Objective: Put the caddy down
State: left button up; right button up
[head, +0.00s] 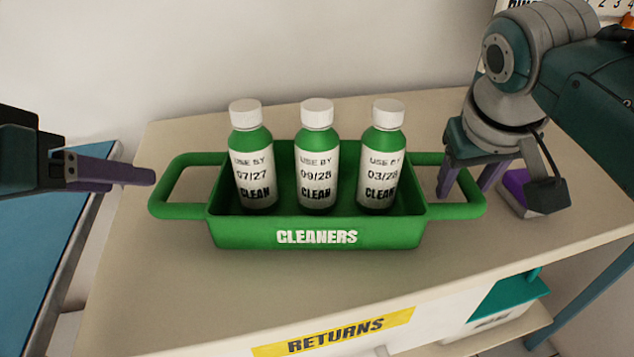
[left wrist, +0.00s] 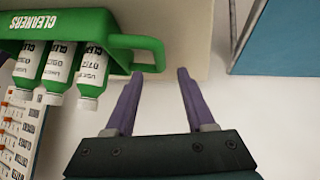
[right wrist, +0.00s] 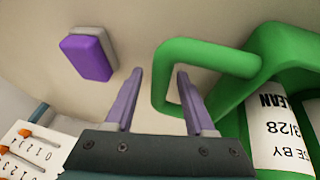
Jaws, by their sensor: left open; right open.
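The green caddy (head: 316,233), marked CLEANERS, sits upright on the beige counter with a loop handle at each end. Three green bottles with white caps stand in it: the left bottle (head: 253,160), middle bottle (head: 317,160) and right bottle (head: 382,160). My left gripper (head: 150,177) is open and empty just outside the left handle (left wrist: 158,48). My right gripper (head: 468,180) is open at the right handle (head: 470,210). In the right wrist view its fingers (right wrist: 160,75) are apart, with the handle's outer bar (right wrist: 162,78) seemingly between them.
A purple and white block (head: 524,192) lies on the counter by my right gripper. A yellow RETURNS label (head: 335,330) is on the counter's front. A blue-topped surface (head: 45,215) stands at the left across a gap. The counter before the caddy is clear.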

jog(key=shift+r, duration=0.2)
pick_arm(q)
jog(key=v, duration=0.2)
jog(key=shift+s+r, duration=0.2)
pick_arm(e)
jog(key=v, duration=1.1)
jog(key=shift+s+a+r, duration=0.1)
jog(key=shift+s+r, duration=0.15)
